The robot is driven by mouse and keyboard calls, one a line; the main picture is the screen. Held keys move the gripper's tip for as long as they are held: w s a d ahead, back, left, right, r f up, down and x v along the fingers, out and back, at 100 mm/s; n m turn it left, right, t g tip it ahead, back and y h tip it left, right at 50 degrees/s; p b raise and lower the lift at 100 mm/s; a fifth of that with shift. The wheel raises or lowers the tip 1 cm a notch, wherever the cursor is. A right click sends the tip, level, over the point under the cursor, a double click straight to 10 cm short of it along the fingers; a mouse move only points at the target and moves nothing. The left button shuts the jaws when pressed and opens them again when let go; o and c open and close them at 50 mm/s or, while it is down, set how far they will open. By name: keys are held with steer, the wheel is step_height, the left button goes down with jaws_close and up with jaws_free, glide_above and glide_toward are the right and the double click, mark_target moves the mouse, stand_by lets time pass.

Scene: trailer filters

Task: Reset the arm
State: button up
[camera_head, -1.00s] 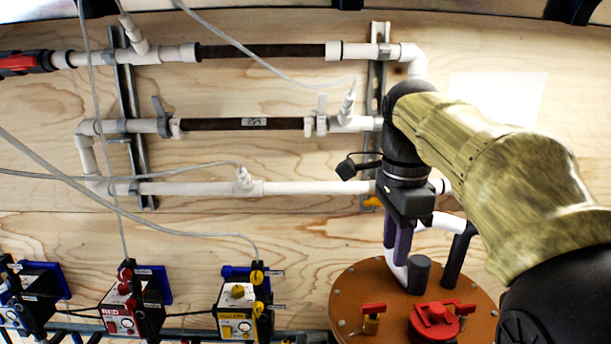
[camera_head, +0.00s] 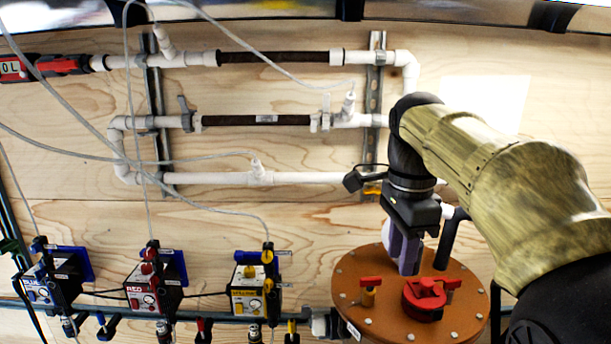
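My arm comes in from the lower right in the head view, with a patterned yellow-brown cover over its links. My gripper (camera_head: 408,268) hangs downward from the dark wrist, in front of the wooden wall and over the back-left part of the round orange-brown lid. Its purple-grey fingers look close together from this angle. I cannot make out a gap between the tips or anything held there.
White pipes (camera_head: 215,178) with dark filter sections (camera_head: 280,58) run along the wooden wall. The orange-brown lid (camera_head: 375,325) carries red valve handles (camera_head: 425,292). Blue, red (camera_head: 155,287) and yellow (camera_head: 250,285) pump boxes stand at lower left. Thin hoses hang across the left side.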

step_height(320, 180, down, 16)
steer(key=n+t, duration=0.1)
steer(key=n, duration=0.7)
steer(key=s+f+n+t, duration=0.1)
steer(key=s+f+n, duration=0.6)
steer(key=f, duration=0.6)
steer(key=shift+s+n, duration=0.4)
steer(key=shift+n, duration=0.4)
steer(key=shift+w+d, duration=0.15)
steer(key=shift+s+r, duration=0.1)
steer(key=shift+s, duration=0.1)
